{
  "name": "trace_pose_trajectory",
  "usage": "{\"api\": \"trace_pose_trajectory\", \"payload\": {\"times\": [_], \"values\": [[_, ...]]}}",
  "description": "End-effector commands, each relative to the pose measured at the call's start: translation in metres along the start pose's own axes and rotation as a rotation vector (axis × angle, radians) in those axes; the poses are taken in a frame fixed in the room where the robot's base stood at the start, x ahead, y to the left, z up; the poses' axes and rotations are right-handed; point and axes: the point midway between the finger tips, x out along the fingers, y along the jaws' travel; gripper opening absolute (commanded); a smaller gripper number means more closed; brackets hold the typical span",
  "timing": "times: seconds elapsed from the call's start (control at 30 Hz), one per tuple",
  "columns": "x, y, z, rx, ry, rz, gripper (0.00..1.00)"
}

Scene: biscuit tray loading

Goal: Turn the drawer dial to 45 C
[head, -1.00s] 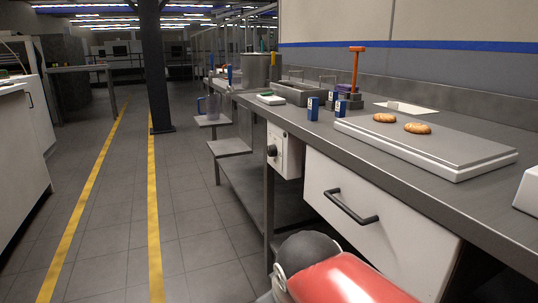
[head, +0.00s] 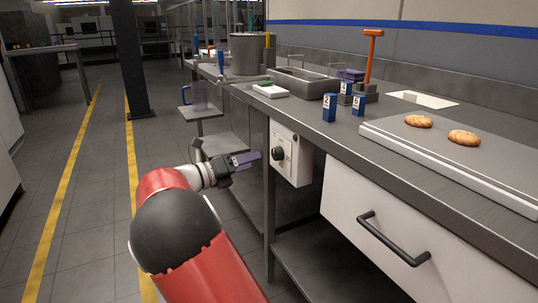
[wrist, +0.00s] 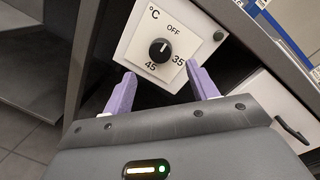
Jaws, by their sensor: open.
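The drawer dial is a black round knob (wrist: 160,50) on a white square plate (wrist: 135,44), marked OFF at the top, 35 at the right and 45 at the lower left. A small pale mark on the knob appears to point up toward OFF. In the head view the knob (head: 278,154) sits on a white control box (head: 301,161) under the bench. My gripper (wrist: 160,69) has purple fingers, spread open and empty, one on each side below the knob and apart from it. In the head view my gripper (head: 256,157) is just left of the knob.
A white drawer (head: 350,196) with a dark bar handle (head: 393,240) is right of the box. A bench leg (head: 269,215) stands just below and left of it. The aisle floor at left is clear.

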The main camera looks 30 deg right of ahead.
Motion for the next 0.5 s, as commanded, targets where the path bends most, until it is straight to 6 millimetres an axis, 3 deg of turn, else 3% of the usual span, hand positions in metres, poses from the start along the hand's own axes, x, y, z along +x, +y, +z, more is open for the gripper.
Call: {"api": "trace_pose_trajectory", "payload": {"times": [0.5], "values": [[0.07, 0.0, 0.0, -0.004, 0.0, -0.003, 0.58]]}}
